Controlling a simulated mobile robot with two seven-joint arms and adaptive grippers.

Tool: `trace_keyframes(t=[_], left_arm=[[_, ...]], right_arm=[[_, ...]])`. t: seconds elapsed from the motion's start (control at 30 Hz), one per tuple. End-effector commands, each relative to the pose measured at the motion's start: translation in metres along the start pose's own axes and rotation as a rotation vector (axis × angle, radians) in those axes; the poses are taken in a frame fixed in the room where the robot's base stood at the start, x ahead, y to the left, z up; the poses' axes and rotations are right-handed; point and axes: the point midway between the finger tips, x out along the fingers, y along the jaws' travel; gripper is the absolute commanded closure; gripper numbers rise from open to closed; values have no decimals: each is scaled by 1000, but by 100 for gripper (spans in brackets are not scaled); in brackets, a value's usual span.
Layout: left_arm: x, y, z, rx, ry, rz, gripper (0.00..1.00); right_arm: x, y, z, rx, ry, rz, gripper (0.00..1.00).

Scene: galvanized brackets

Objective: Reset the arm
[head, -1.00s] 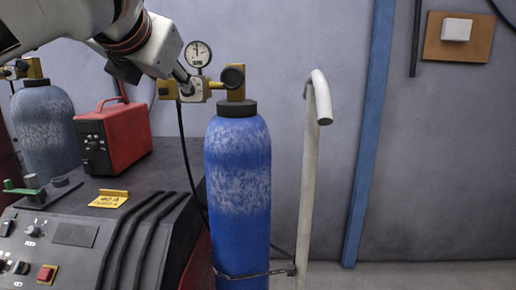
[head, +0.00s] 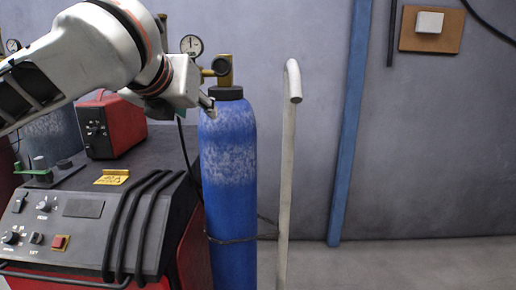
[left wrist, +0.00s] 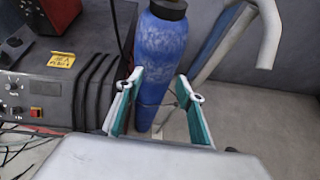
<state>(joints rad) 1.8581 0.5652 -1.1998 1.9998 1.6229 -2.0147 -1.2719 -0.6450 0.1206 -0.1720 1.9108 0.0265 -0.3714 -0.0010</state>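My left gripper (head: 209,106) comes in from the left in the head view, in front of the shoulder of a blue gas cylinder (head: 230,160). In the left wrist view the gripper (left wrist: 160,80) has its two teal-sided fingers spread apart with nothing held between them. The blue cylinder (left wrist: 160,45) stands beyond the fingers, and I cannot tell how far. My right gripper is in neither view.
A welding machine (head: 85,209) with a red box (head: 123,130) on top stands left of the cylinder. A pale bent handle pole (head: 288,170) rises just right of the cylinder. A blue post (head: 347,140) runs up the wall. Floor at the right (head: 420,265) is clear.

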Motion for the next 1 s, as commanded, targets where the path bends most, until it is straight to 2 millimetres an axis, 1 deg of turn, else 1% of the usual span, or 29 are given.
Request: trace_keyframes(t=[0.03,0.2,0.27,0.4,0.47,0.5,0.57,0.6,0.77,0.97,1.0], left_arm=[[14,-11,-14,-54,26,-38,62],[58,-46,-59,-300,107,-167,62],[71,-58,-74,-395,138,-208,62],[100,-81,-112,-623,214,-289,62],[110,-90,-127,-724,246,-319,62],[118,-95,-138,-792,268,-336,62],[128,-101,-154,-895,299,-357,62],[134,-104,-165,-964,321,-369,62],[159,-112,-209,-1245,396,-399,62],[186,-108,-272,-1597,467,-391,62],[191,-106,-286,-1667,477,-384,62]], right_arm=[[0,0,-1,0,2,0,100],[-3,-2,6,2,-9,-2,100],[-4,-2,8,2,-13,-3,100],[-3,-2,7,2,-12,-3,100],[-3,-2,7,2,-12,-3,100],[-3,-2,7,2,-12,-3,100],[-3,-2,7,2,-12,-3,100],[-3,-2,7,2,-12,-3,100],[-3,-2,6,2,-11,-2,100],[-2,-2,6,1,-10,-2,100],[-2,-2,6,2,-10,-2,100]])
